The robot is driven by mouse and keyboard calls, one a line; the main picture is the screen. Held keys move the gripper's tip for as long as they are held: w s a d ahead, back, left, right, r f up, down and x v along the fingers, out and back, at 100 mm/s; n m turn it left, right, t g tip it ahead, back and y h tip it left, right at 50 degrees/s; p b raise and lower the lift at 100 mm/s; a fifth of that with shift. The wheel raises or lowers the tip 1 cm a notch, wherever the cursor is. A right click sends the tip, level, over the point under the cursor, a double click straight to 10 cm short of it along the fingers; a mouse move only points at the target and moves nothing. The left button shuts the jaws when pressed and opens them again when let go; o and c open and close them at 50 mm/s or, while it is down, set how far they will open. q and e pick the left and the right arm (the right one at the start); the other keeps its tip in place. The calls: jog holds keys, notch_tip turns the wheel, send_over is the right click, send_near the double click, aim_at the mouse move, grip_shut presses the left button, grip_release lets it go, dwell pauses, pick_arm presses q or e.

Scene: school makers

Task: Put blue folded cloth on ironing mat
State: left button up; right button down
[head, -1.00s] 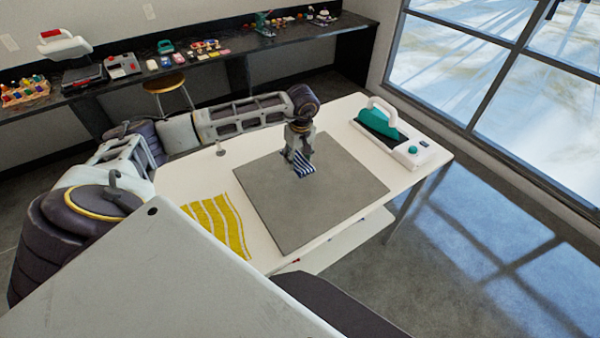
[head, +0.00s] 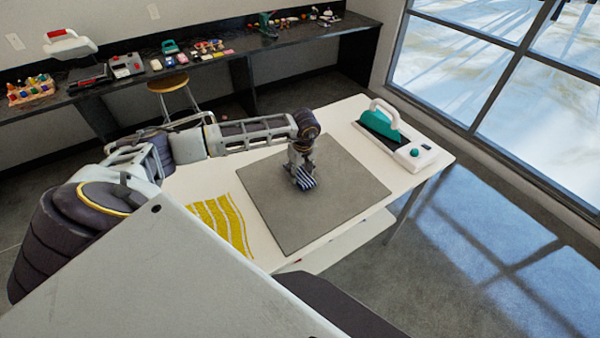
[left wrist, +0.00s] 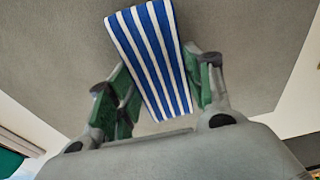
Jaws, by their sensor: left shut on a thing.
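The blue folded cloth (head: 304,180) has white stripes and is at my left gripper (head: 301,172), over the grey ironing mat (head: 285,225). In the left wrist view the cloth (left wrist: 152,58) sits between the two green-padded fingers of my left gripper (left wrist: 160,92), which is shut on it. The mat (left wrist: 50,70) fills most of the background there. I cannot tell whether the cloth touches the mat. My right gripper is not in view.
A yellow striped cloth (head: 222,222) lies on the white table (head: 195,180) left of the mat. A teal and white iron (head: 380,120) stands on its base at the table's far right. A stool (head: 170,84) stands behind the table.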

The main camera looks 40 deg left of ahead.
aim_at(302, 174)
pick_arm(q)
jog(key=shift+f, duration=0.5)
jog(key=shift+f, duration=0.1)
jog(key=o, duration=0.8)
jog(key=r, duration=0.3)
jog(key=r+b, duration=0.1)
jog(key=r, duration=0.3)
jog(key=d+r+b, duration=0.1)
jog(key=r, duration=0.2)
jog(key=shift+s+d+r, duration=0.1)
jog(key=shift+s+r, duration=0.05)
jog(key=shift+r, duration=0.15)
jog(key=shift+s+r, duration=0.1)
jog(key=shift+r, duration=0.7)
